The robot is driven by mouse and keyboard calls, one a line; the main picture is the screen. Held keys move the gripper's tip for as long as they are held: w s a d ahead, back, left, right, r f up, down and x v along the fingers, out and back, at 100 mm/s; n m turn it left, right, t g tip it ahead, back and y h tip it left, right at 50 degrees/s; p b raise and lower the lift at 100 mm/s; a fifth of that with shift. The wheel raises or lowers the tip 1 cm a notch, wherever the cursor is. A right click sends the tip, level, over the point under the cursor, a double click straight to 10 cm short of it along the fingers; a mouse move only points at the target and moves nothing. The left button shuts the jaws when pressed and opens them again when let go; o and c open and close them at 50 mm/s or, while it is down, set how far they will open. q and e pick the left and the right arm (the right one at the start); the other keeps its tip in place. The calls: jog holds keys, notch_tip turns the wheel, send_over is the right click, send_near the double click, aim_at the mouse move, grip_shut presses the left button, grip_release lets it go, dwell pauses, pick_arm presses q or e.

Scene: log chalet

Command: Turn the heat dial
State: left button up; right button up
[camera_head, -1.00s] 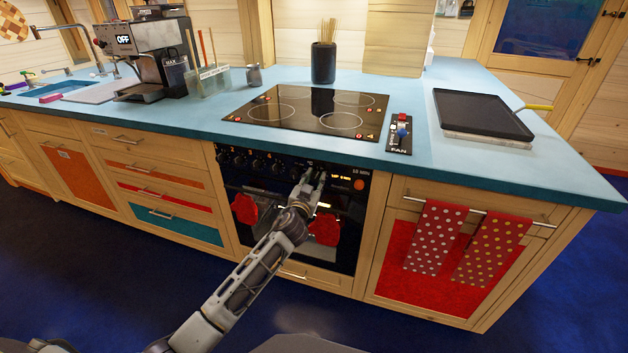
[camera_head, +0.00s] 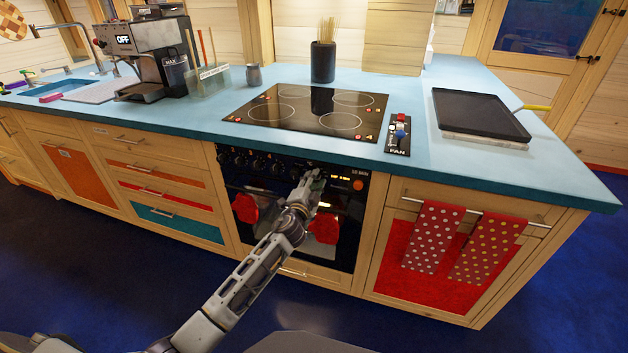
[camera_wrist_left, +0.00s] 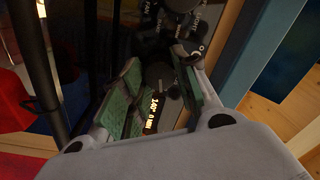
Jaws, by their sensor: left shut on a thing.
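My left gripper (camera_head: 314,175) reaches up to the black control panel of the oven (camera_head: 350,220), under the cooktop. It is shut on the heat dial (camera_wrist_left: 160,76), a dark knob between its green-padded fingers in the left wrist view. The fingers and the dim light hide most of the dial, and its pointer cannot be read. Several other black knobs (camera_head: 258,163) stand in a row to the left on the panel. A small lit orange display (camera_wrist_left: 153,114) shows beside the dial. My right gripper is not in view.
Red mitts hang on the oven front, one (camera_head: 245,208) left of my forearm and one (camera_head: 325,228) beside it. The black cooktop (camera_head: 318,118) is above. A fan switch plate (camera_head: 398,135) is to the right. Dotted red towels (camera_head: 432,237) hang from a rail further right.

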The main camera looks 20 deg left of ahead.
pick_arm(q)
jog(key=shift+m+p, duration=0.3)
jog(key=shift+m, duration=1.4)
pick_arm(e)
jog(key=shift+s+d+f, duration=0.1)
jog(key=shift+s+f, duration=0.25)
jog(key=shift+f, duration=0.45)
pick_arm(q)
jog(key=o, duration=1)
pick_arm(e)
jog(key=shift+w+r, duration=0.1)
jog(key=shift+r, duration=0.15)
pick_arm(q)
jog(key=shift+s, duration=0.1)
